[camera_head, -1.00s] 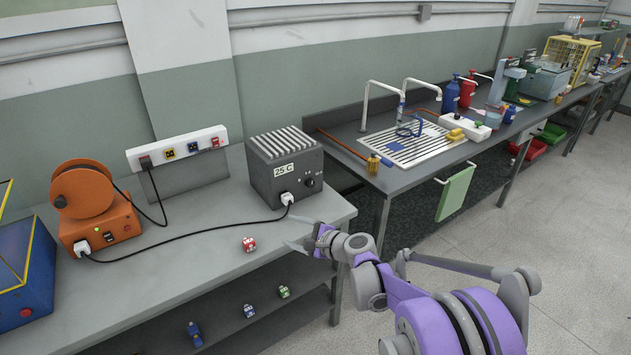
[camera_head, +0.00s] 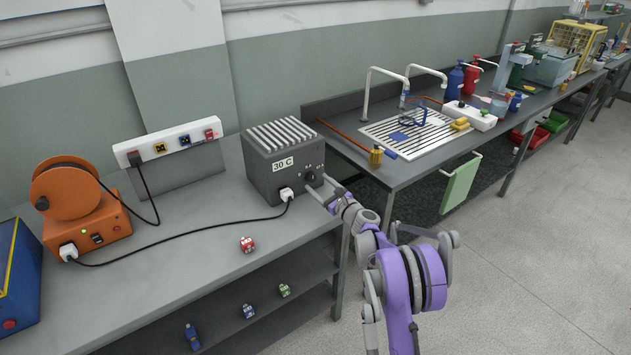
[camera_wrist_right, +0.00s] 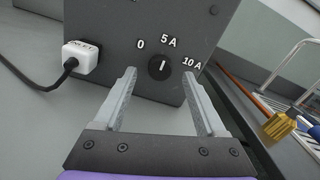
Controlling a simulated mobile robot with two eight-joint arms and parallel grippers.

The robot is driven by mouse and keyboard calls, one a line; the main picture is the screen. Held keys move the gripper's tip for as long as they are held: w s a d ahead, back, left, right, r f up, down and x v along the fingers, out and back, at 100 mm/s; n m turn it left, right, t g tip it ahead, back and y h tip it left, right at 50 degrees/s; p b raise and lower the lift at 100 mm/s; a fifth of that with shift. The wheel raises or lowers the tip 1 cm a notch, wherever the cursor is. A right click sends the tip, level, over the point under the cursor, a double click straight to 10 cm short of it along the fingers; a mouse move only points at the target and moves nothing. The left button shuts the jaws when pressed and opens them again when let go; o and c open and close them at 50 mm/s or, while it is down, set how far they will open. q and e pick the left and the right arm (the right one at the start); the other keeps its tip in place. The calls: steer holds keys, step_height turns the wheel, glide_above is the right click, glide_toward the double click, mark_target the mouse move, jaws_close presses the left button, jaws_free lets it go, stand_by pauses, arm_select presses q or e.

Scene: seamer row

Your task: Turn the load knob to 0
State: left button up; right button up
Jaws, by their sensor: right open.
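The load knob (camera_wrist_right: 158,67) is a small black round dial on the front of a dark grey ribbed box (camera_head: 262,182). Its white mark points up at the 5 A label, between 0 on the left and 10 A on the right. My right gripper (camera_wrist_right: 159,77) is open in the wrist view, with one fingertip on each side of the knob and nothing between them. I cannot tell whether a fingertip touches the panel. In the head view, the right gripper (camera_head: 318,190) is at the box's lower right front. My left gripper is not in view.
A white plug (camera_wrist_right: 80,57) and black cable sit left of the knob. An orange reel unit (camera_head: 88,213) and a socket strip (camera_head: 167,143) are at the left. A small red item (camera_head: 247,244) lies on the bench. A sink bench (camera_head: 400,170) stands at the right.

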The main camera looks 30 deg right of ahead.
mark_target(311, 178)
steer(key=shift+w+a, duration=0.1)
steer(key=shift+w, duration=1.2)
jaws_close()
